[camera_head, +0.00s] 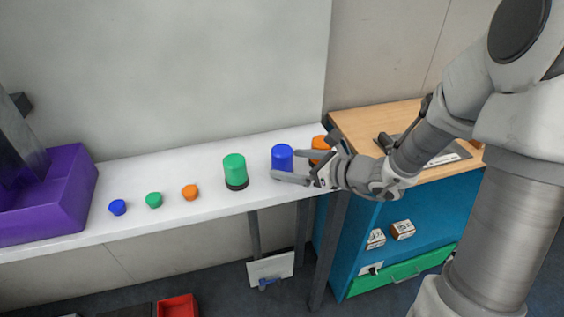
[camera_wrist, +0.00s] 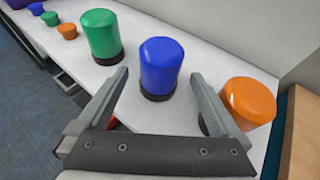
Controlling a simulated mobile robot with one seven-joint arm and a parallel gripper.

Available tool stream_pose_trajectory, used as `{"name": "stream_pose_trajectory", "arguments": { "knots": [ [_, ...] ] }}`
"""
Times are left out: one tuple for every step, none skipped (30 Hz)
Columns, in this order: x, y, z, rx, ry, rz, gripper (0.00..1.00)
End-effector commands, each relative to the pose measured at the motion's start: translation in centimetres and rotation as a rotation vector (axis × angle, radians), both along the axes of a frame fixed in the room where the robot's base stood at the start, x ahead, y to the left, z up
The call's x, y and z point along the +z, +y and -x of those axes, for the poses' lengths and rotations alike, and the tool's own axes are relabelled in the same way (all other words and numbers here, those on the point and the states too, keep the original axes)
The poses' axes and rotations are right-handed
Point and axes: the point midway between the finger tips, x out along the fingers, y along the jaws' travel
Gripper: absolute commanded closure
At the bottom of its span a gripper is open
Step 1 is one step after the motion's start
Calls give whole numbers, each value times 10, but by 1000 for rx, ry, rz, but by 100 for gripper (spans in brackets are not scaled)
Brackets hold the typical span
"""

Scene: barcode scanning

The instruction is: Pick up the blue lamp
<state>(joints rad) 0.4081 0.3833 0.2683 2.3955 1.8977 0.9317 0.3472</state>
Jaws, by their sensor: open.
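The blue lamp (camera_head: 282,157) is a blue cylinder with a rounded top, upright on the white table. In the wrist view the blue lamp (camera_wrist: 160,67) stands on a dark base, just ahead of and between my fingers. My gripper (camera_head: 290,166) is open and empty, with its fingers reaching toward the lamp from the right. In the wrist view my gripper (camera_wrist: 160,92) shows a finger on each side, apart from the lamp's sides. Part of the lamp's lower side is hidden behind a finger in the head view.
A green lamp (camera_head: 235,170) stands left of the blue one. An orange lamp (camera_wrist: 249,100) stands close to the right finger. Small blue, green and orange buttons (camera_head: 190,191) and a purple bin (camera_head: 75,195) are further left. A wooden-topped cabinet (camera_head: 360,120) is at right.

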Motion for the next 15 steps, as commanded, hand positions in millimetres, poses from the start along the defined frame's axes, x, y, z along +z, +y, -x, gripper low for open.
{"name": "stream_pose_trajectory", "arguments": {
  "knots": [
    [-1, 2, -1, 1, -1, 0, 0],
    [-1, 3, -2, 1, -1, 0, 0],
    [-3, 6, -4, 4, -1, 0, 0],
    [-4, 8, -5, 4, -1, 0, 0],
    [-6, 10, -7, 4, -1, -1, 0],
    [-9, 15, -11, 4, 0, 0, 0],
    [-11, 18, -14, 4, 0, 0, 0],
    [-12, 23, -17, 4, 0, -1, 0],
    [-15, 28, -20, 5, 1, -1, 0],
    [-17, 31, -23, 4, 0, 0, 0],
    [-18, 34, -26, 4, -1, -1, 0],
    [-20, 38, -29, 4, -1, -1, 0],
    [-21, 40, -31, 3, 0, -1, 0],
    [-22, 41, -32, 2, 0, -1, 0],
    [-23, 43, -34, 1, 0, 0, 0]
  ]
}}
